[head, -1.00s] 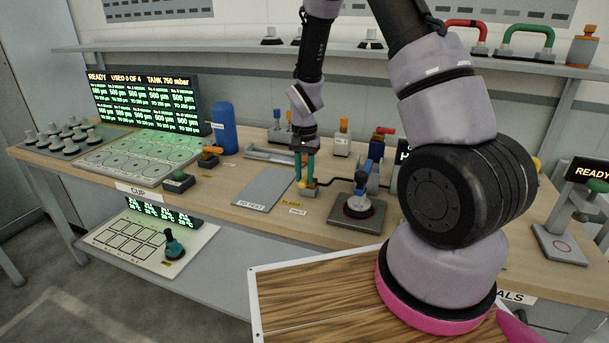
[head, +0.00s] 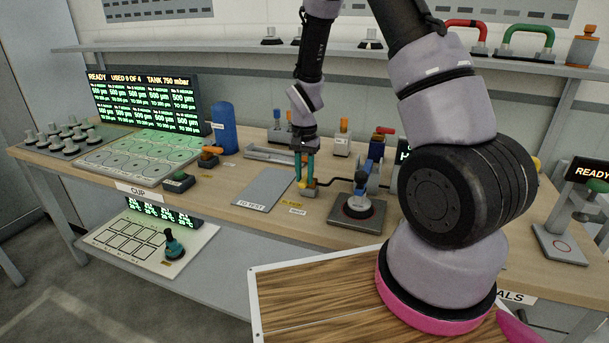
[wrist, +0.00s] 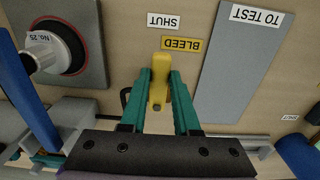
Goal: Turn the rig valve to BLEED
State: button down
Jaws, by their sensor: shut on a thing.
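The rig valve's yellow lever (wrist: 158,92) shows in the wrist view between the two teal fingers of my gripper (wrist: 160,74), which is shut on it. The lever points up in that view, with its tip just short of the left end of the yellow BLEED label (wrist: 181,44). A white SHUT label (wrist: 163,20) lies beyond it. In the head view my gripper (head: 304,182) reaches down onto the valve at the bench, and the fingers hide part of the lever. The BLEED label (head: 291,203) lies just in front of the valve.
A grey TO TEST plate (head: 264,190) lies left of the valve. A dark-based stand with a blue top (head: 357,208) stands close on its right. A black hose (head: 338,182) runs right from the valve. A blue cylinder (head: 224,130) stands farther left.

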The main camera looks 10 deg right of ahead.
jog(key=shift+w, duration=0.1)
jog(key=m, duration=0.2)
jog(key=w+a+m, duration=0.1)
jog(key=m, duration=0.1)
jog(key=shift+w+a, duration=0.1)
jog(key=shift+a, duration=0.1)
jog(key=m, duration=0.1)
jog(key=w+m, duration=0.1)
jog(key=m, duration=0.2)
jog(key=shift+w+a+m, duration=0.3)
jog(key=shift+m, duration=0.1)
jog(key=m, duration=0.2)
jog(key=w+m, duration=0.1)
jog(key=shift+w+m, duration=0.25)
jog(key=shift+m, duration=0.15)
jog(key=shift+w+d+m, duration=0.1)
jog(key=shift+w+m, duration=0.25)
jog(key=shift+m, duration=0.55)
jog(key=shift+w+d+m, duration=0.15)
jog(key=shift+w+m, duration=0.15)
jog(key=shift+m, duration=0.6)
jog(key=shift+w+d+m, duration=0.1)
jog(key=shift+w+m, duration=0.25)
jog(key=shift+m, duration=0.55)
jog(key=c, duration=0.6)
grip_release()
jog(key=shift+c, duration=0.2)
